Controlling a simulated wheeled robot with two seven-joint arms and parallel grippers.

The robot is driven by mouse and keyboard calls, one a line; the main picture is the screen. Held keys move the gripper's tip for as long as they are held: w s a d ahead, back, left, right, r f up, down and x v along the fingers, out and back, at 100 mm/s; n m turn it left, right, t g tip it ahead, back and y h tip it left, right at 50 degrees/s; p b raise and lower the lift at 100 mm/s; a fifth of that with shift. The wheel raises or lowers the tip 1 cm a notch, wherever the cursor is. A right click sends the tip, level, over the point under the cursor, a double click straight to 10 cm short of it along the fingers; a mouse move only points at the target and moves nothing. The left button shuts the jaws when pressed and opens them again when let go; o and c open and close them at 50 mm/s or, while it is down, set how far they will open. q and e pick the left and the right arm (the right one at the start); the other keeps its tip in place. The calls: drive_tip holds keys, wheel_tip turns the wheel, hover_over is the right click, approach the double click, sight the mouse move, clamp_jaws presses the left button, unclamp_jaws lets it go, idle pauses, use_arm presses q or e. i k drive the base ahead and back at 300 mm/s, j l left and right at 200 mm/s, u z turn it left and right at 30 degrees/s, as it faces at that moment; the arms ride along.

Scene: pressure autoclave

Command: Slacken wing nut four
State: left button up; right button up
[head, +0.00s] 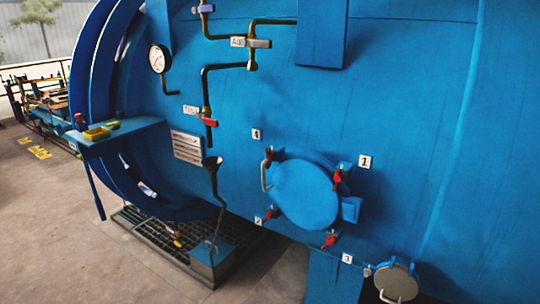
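A round blue hatch cover (305,194) sits on the side of the large blue autoclave. Several red wing nuts are spaced around its rim. The wing nut beside label 4 (256,134) is the upper-left red wing nut (268,157). The upper-right wing nut (337,178) is near label 1 (365,162). The lower-left wing nut (271,214) is by label 2 (258,221), and the bottom one (329,240) is by label 3 (347,258). How tight each nut is cannot be told. Neither of my grippers is in view.
A pale handle (264,176) stands out at the hatch's left edge. A blue shelf (115,135) juts out at left. A small round lid (396,283) is at lower right.

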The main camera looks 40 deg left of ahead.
sight(271, 156)
drive_tip(key=u, duration=1.3)
drive_tip(key=i+j+z, duration=0.1)
drive_tip(key=j, duration=0.35)
drive_tip(key=i+j, duration=0.2)
drive_tip(key=j, duration=0.25)
drive_tip(key=i+j+z, duration=0.15)
drive_tip(key=j, duration=0.35)
drive_tip(key=i+j+z, duration=0.1)
drive_tip(key=j, duration=0.35)
drive_tip(key=i+j, duration=0.15)
drive_tip(key=j, duration=0.35)
drive_tip(key=i+j+z, duration=0.15)
drive_tip(key=j, duration=0.35)
drive_tip(key=j+z, duration=0.1)
drive_tip(key=j, duration=0.4)
drive_tip(key=i, duration=0.05)
